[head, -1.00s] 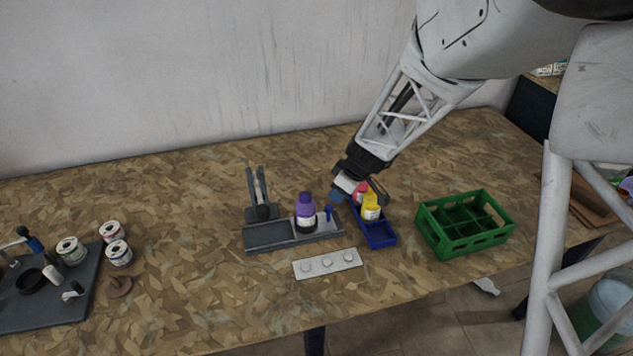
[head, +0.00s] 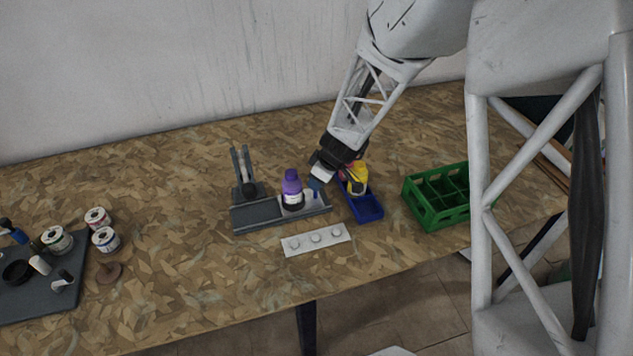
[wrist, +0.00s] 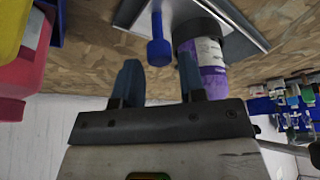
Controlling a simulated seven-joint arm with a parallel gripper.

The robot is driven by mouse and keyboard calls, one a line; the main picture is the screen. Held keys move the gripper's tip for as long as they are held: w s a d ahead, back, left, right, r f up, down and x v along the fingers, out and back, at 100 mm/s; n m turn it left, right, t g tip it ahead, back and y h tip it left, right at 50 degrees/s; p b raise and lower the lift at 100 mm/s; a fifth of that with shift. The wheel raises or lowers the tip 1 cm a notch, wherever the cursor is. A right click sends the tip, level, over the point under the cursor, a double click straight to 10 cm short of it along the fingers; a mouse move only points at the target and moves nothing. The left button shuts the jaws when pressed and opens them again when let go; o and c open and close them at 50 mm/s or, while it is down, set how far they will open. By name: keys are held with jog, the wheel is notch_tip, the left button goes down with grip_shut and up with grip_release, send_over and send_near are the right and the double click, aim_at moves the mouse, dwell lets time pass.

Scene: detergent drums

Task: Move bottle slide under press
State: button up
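A purple bottle (head: 292,188) stands upright on the light plate of the slide (head: 320,205), at the right part of the grey base (head: 250,218). The grey press (head: 243,178) stands at the base's left end, so the bottle is to its right. A blue peg handle (wrist: 160,50) stands on the slide beside the bottle. My gripper (head: 314,184) is just above and behind the handle. In the wrist view my gripper (wrist: 160,78) has its two fingers apart and empty, with the handle ahead, between them in the picture. The bottle (wrist: 210,70) is partly behind the right finger.
A blue tray (head: 367,212) with a yellow bottle (head: 358,180) is close on the right. A red bottle (wrist: 22,65) shows in the wrist view. A green crate (head: 438,195) is farther right.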

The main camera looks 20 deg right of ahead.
jog(key=shift+x, duration=0.8)
grip_shut()
jog(key=shift+a, duration=6.25)
grip_release()
jog(key=shift+a, duration=0.1)
